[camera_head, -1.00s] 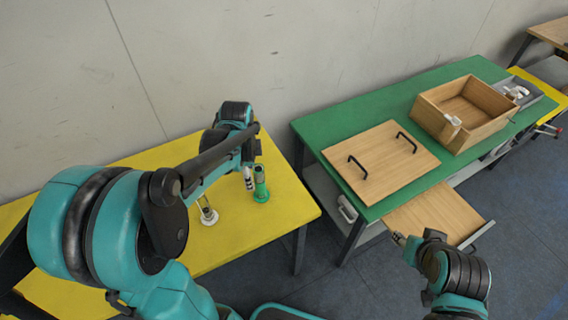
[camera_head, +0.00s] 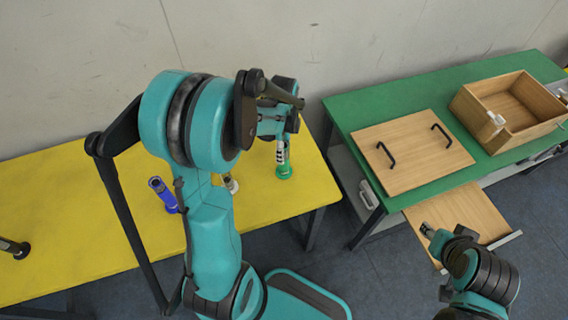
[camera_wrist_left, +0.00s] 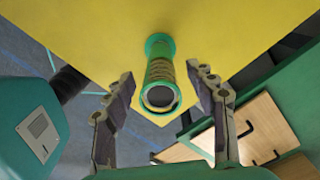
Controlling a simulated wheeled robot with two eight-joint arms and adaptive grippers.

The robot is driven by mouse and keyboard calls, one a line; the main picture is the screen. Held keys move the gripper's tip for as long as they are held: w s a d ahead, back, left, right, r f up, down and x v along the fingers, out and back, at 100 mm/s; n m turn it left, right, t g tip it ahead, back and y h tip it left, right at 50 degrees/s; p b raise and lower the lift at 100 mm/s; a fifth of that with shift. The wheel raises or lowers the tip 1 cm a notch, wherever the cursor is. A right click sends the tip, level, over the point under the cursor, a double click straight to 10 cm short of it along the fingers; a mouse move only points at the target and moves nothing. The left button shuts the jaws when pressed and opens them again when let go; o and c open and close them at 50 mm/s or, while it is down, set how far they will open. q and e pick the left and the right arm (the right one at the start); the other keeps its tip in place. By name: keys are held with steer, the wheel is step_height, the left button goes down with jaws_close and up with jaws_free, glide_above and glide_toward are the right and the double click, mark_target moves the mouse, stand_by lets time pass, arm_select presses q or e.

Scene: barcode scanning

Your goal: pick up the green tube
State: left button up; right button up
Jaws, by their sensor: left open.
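The green tube (camera_head: 285,173) stands upright on the yellow table near its right end; its upper part is hidden by my left gripper in the head view. My left gripper (camera_head: 281,151) is at the tube's top. In the left wrist view the green tube (camera_wrist_left: 159,66) lies between the two spread fingers of my left gripper (camera_wrist_left: 165,88), with a gap on each side. The left gripper is open and holds nothing. My right gripper (camera_head: 429,231) is over the pulled-out wooden board; its fingers are too small to judge.
On the yellow table (camera_head: 60,220) are a blue tube (camera_head: 163,194), a white tube (camera_head: 230,183) partly behind my left arm, and a dark item (camera_head: 14,248) at far left. The green table (camera_head: 375,105) carries a handled wooden board (camera_head: 412,150) and an open wooden box (camera_head: 462,105).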

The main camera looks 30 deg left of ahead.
arm_select(q)
step_height(320, 180, down, 3)
steer(key=shift+r, duration=0.2)
jaws_close()
